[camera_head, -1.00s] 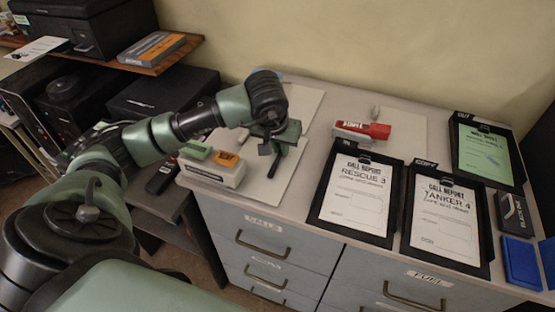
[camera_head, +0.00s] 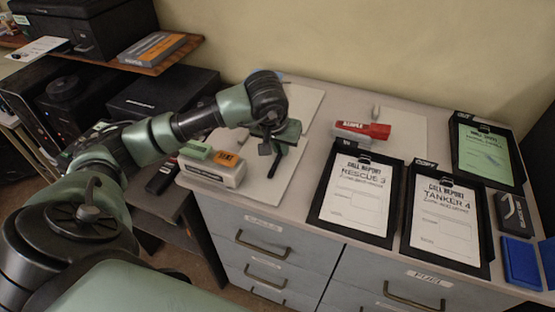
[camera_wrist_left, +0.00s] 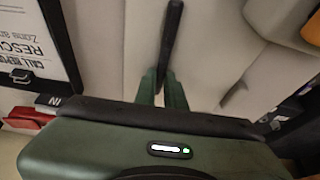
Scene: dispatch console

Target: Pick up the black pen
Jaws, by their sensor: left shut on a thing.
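The black pen (camera_head: 275,163) shows below my left gripper (camera_head: 272,146) in the head view, over the pale mat on the cabinet top. In the left wrist view the pen (camera_wrist_left: 173,32) extends out from between the fingertips of the left gripper (camera_wrist_left: 164,88). The left gripper is shut on the pen. The pen's other end is hidden by the fingers. I cannot tell whether the pen still touches the surface. My right gripper is not in view.
A white holder (camera_head: 212,172) with green and orange blocks stands just left of the gripper. Clipboards RESCUE 3 (camera_head: 356,196) and TANKER 4 (camera_head: 446,218) lie in front, with a green-sheet clipboard (camera_head: 486,154) behind.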

